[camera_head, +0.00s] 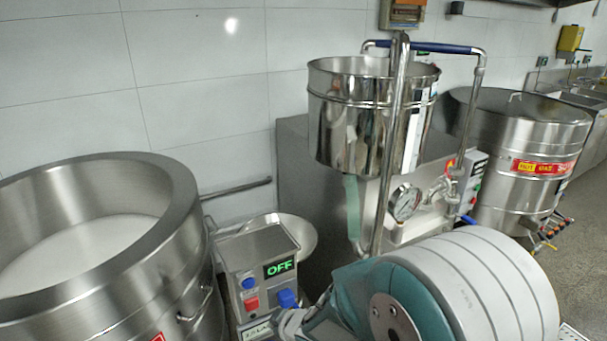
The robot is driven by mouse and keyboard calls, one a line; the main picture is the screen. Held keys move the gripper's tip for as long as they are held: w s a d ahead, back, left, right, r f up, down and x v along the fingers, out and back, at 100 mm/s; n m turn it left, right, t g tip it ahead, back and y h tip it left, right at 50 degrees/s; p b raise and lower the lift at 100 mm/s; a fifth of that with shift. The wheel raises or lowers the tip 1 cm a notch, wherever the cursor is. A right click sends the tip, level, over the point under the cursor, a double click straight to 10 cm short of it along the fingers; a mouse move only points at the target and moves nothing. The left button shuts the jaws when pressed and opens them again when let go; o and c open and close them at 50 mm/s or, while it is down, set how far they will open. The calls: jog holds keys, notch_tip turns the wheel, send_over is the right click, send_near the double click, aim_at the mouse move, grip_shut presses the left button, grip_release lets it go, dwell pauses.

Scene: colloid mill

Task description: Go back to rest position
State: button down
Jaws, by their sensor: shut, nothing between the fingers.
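My gripper (286,321) is partly in view at the bottom centre, small and grey. It is shut and empty, close in front of the control box (258,250). My own arm hides part of it. The control box has a green "OFF" display (280,268), a blue round button (249,283), a red switch (252,303) and a larger blue switch (287,298). Whether my gripper touches the box I cannot tell.
A large steel vat (178,215) with white contents stands at the left. The colloid mill's steel hopper (350,130), its pipes and a pressure gauge (404,203) stand behind my arm. A steel drum (525,125) is at the right. Floor (585,245) shows at the far right.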

jog(key=s+d+r+m+t+h, duration=0.1)
jog(key=d+r+m+h, duration=0.25)
jog(key=d+r, duration=0.45)
jog(key=s+d+r+m+h, duration=0.2)
jog(key=d+r+m, duration=0.3)
jog(key=d, duration=0.4)
jog(key=s+d+r+m+g, duration=0.1)
jog(key=s+d+r+m, duration=0.1)
jog(key=s, duration=0.6)
jog(key=s+d+r+m+g, duration=0.1)
jog(key=s+d+r+m, duration=0.1)
jog(key=s+d+r, duration=0.3)
jog(key=s, duration=0.3)
jog(key=shift+h, duration=0.35)
jog(key=shift+m, duration=0.25)
